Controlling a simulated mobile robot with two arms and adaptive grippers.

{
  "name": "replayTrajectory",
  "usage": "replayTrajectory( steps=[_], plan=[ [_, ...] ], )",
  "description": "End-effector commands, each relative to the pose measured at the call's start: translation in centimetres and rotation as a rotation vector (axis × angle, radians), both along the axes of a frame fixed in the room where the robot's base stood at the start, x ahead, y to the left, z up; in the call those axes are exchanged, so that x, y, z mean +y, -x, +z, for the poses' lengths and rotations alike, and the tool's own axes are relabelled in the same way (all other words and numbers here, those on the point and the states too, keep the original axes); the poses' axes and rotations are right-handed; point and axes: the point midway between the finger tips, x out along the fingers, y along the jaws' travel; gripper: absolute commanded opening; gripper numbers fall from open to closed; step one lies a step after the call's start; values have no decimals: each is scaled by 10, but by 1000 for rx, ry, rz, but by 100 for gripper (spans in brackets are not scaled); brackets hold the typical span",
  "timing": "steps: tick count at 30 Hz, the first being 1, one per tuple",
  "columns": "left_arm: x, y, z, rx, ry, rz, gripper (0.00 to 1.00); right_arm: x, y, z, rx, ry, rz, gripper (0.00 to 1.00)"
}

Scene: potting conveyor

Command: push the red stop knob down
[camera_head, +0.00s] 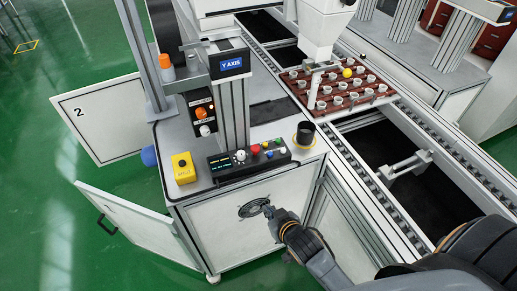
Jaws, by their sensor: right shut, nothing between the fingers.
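The red knob (255,150) stands on the black control panel (222,171) at the front of the machine's top, between a white knob (240,156) and a blue knob. It looks upright, and nothing touches it. My right gripper (269,211) is shut and empty. It is below the panel in the picture, in front of the cabinet's white front face, apart from the knob. My right arm comes in from the lower right. My left gripper is not in view.
A yellow box (183,169) with a dark button stands left of the panel. A grey column (233,113) rises behind the panel. An open cabinet door (135,222) juts out at left. A conveyor (379,199) runs along the right.

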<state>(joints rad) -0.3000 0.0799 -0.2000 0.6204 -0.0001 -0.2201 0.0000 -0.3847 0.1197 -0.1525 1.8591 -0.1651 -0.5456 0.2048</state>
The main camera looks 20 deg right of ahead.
Motion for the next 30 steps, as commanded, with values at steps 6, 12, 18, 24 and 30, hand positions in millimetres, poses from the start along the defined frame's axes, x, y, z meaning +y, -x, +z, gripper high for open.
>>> replayTrajectory(
  steps=[6, 12, 18, 24, 30],
  plan=[
    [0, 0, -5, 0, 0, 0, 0, -2, -19, 117, -199, -29, -32, 0],
    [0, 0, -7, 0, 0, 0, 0, -6, -15, 197, -330, -55, -57, 0],
    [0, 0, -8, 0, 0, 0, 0, -9, -10, 233, -388, -67, -68, 0],
    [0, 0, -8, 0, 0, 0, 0, -9, -9, 237, -395, -68, -69, 0],
    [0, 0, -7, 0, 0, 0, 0, -9, -10, 236, -394, -68, -69, 0]
  ],
)
